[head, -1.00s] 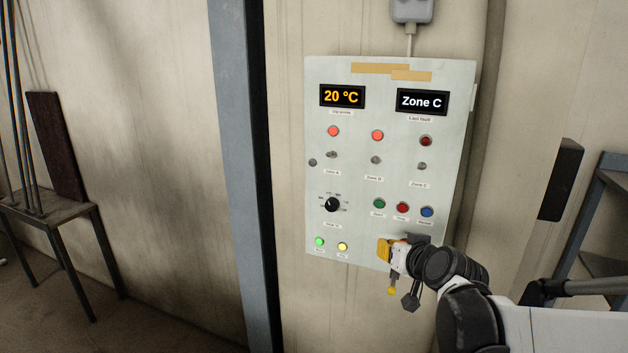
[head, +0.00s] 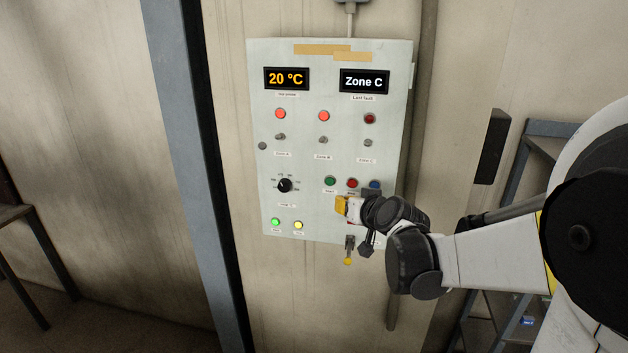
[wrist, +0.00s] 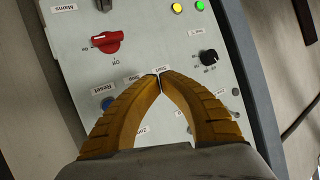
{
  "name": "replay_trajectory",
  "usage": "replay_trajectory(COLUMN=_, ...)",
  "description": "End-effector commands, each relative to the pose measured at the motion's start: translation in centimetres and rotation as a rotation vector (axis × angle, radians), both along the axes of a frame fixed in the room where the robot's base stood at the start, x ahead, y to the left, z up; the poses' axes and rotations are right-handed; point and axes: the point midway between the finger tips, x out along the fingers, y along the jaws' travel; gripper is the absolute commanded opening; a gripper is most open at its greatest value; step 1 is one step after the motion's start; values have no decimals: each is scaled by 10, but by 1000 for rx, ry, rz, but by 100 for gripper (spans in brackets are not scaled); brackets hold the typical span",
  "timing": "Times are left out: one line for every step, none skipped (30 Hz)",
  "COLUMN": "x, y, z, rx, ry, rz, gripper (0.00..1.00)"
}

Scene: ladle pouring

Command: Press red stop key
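The red stop key (head: 352,183) is a small round button on the pale control panel (head: 252,140). It sits between a green button (head: 330,181) and a blue button (head: 375,185). My gripper (head: 341,205) is just below the red key in the head view. In the wrist view its yellow fingers (wrist: 160,76) meet at the tips, empty, over the start and stop labels. The fingers hide the red key there, and I cannot tell the gap between the tips and the panel. The blue button shows beside the left finger (wrist: 107,103).
A red mains knob (wrist: 107,42) and a black dial (wrist: 208,57) stand out from the panel. Higher up are small switches, red lamps and two displays (head: 287,79). A blue-grey post (head: 190,150) stands left of the panel, and a shelf rack (head: 550,128) is at right.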

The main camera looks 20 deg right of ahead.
Motion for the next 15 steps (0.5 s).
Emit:
replay_trajectory(x=7, y=-5, z=-1, rx=0, ry=0, rz=-1, gripper=0)
replay_trajectory(x=10, y=-7, z=-1, rx=0, ry=0, rz=-1, gripper=0)
replay_trajectory(x=15, y=-10, z=0, rx=0, ry=0, rz=0, gripper=0)
replay_trajectory(x=19, y=-13, z=0, rx=0, ry=0, rz=0, gripper=0)
replay_trajectory(x=22, y=-15, z=0, rx=0, ry=0, rz=0, gripper=0)
replay_trajectory(x=26, y=-17, z=-1, rx=1, ry=0, rz=0, gripper=0)
replay_trajectory(x=29, y=-19, z=-1, rx=1, ry=0, rz=0, gripper=0)
replay_trajectory(x=32, y=-21, z=-1, rx=0, ry=0, rz=0, gripper=0)
replay_trajectory(x=35, y=-23, z=-1, rx=0, ry=1, rz=0, gripper=0)
replay_trajectory(x=37, y=-25, z=-1, rx=0, ry=1, rz=0, gripper=0)
replay_trajectory(x=39, y=-26, z=-1, rx=0, ry=0, rz=0, gripper=0)
replay_trajectory(x=41, y=-27, z=-1, rx=-1, ry=0, rz=1, gripper=0)
replay_trajectory(x=42, y=-28, z=-1, rx=-1, ry=0, rz=1, gripper=0)
replay_trajectory(x=43, y=-29, z=-1, rx=-1, ry=0, rz=1, gripper=0)
replay_trajectory(x=44, y=-30, z=-1, rx=-1, ry=0, rz=1, gripper=0)
